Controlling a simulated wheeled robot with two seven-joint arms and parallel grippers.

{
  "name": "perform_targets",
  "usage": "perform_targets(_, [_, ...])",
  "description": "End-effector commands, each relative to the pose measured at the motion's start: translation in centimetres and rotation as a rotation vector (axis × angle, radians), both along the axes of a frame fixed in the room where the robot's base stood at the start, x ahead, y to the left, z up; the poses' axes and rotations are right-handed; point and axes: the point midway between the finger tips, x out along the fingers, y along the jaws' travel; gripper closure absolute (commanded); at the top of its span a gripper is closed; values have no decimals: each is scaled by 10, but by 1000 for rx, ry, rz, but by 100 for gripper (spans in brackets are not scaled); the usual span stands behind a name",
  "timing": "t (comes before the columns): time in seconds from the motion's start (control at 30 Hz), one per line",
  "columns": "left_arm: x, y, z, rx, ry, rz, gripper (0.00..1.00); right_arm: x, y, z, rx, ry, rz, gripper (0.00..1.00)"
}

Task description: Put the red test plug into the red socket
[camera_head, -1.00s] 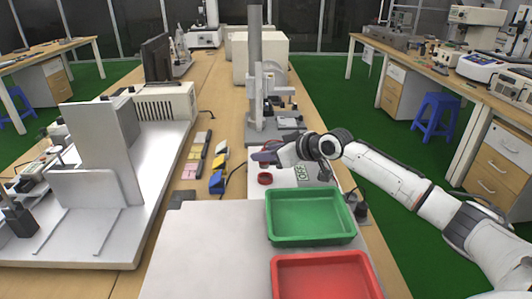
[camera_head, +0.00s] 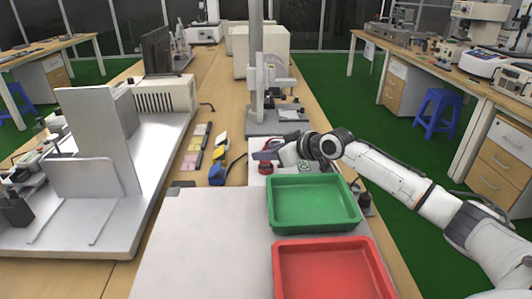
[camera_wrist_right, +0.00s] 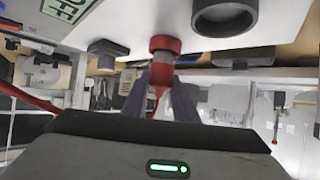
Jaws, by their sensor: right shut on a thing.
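My right gripper (camera_head: 264,156) is shut on the red test plug (camera_wrist_right: 160,79), which shows between its fingers in the right wrist view. In the head view a red part of the plug (camera_head: 270,143) shows just above the fingers. The red socket (camera_head: 265,169) lies directly below the gripper on the white board. In the right wrist view the red socket (camera_wrist_right: 165,44) is a red ring in line with the plug, with a short grey section between the two red parts. I cannot tell whether the plug has entered it. My left gripper is not in view.
A green tray (camera_head: 270,219) and a red tray (camera_head: 279,272) stand in front of the board. A dark round socket (camera_wrist_right: 225,17) sits beside the red one. A blue-and-yellow object (camera_head: 217,174) lies to the left. The pale mat (camera_head: 205,235) is bare.

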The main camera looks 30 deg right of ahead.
Motion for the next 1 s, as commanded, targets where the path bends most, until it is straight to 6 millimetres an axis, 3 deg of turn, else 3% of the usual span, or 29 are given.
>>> perform_targets(1.0, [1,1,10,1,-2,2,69,-3,-1,1,1,0,0,97])
